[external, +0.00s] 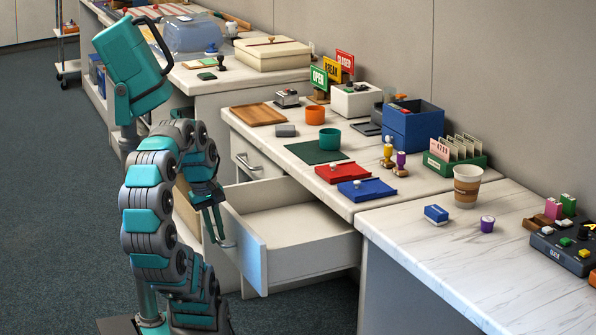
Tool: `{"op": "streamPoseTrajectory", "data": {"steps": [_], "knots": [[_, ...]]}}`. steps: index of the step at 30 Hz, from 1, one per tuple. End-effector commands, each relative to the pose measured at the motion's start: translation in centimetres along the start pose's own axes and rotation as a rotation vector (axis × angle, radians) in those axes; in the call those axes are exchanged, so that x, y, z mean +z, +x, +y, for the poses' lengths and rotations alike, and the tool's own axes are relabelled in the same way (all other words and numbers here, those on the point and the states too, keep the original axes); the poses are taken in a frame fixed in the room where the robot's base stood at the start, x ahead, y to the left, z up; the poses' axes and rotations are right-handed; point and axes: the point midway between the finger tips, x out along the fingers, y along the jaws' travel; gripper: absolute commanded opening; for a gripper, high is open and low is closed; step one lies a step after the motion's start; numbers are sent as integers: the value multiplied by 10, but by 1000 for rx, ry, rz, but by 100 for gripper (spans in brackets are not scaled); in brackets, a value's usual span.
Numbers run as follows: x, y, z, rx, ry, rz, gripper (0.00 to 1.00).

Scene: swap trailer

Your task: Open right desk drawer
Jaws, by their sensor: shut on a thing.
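The right desk drawer (312,256) is pulled well out from under the worktop, and its pale interior shows empty. Its front panel (252,256) faces left toward my arm. My gripper (224,238) is at the outer face of this panel, shut on the drawer handle. The handle is mostly hidden by the fingers and the angle. Another drawer with a silver handle (249,165) sits to the left and is closed.
The worktop (280,148) above holds a wooden tray (257,114), cups, coloured mats, stamps and a blue box (412,125). A marble counter (420,225) with a paper cup (467,187) stands to the right. Dark carpet (60,200) is clear at left.

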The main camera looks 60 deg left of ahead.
Motion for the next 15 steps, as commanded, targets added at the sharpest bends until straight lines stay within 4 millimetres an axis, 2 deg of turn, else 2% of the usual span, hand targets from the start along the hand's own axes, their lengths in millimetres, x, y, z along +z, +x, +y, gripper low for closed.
{"op": "streamPoseTrajectory", "data": {"steps": [9, 15], "knots": [[0, -4, -23, 8, -2, 5, 0], [0, -6, -32, 5, -4, 6, 0]]}}
